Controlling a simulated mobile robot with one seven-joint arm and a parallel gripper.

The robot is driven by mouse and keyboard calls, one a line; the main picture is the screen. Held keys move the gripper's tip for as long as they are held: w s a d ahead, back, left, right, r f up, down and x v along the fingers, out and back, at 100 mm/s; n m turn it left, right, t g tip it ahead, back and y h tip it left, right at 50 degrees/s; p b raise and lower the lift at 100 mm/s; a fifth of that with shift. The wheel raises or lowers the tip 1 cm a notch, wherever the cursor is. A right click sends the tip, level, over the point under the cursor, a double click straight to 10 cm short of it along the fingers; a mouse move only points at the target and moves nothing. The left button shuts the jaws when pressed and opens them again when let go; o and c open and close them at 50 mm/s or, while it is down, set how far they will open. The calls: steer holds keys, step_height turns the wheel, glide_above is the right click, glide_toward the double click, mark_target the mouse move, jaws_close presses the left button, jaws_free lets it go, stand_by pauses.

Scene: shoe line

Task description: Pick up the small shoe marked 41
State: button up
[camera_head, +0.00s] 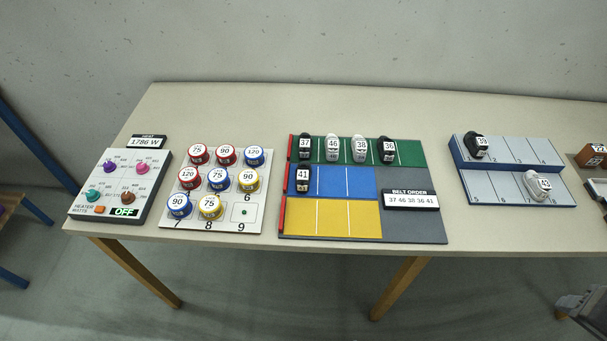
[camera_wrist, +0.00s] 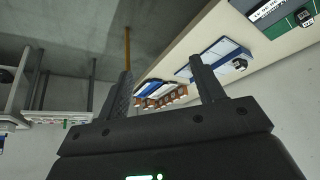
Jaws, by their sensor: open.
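The small black shoe marked 41 (camera_head: 303,180) sits at the left end of the blue lane (camera_head: 347,183) on the belt board, in the head view. No gripper is near it there. In the wrist view my gripper (camera_wrist: 162,82) is open, with its two dark fingers apart and nothing between them. The shoe marked 41 cannot be made out in the wrist view.
Shoes 37, 46, 38 and 36 stand in the green lane (camera_head: 346,151) behind it. The yellow lane (camera_head: 320,217) is empty. A "BELT ORDER" sign (camera_head: 411,200) lies right of the lanes.

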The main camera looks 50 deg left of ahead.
steer(key=shift+c, duration=0.3)
steer(key=shift+c, duration=0.8)
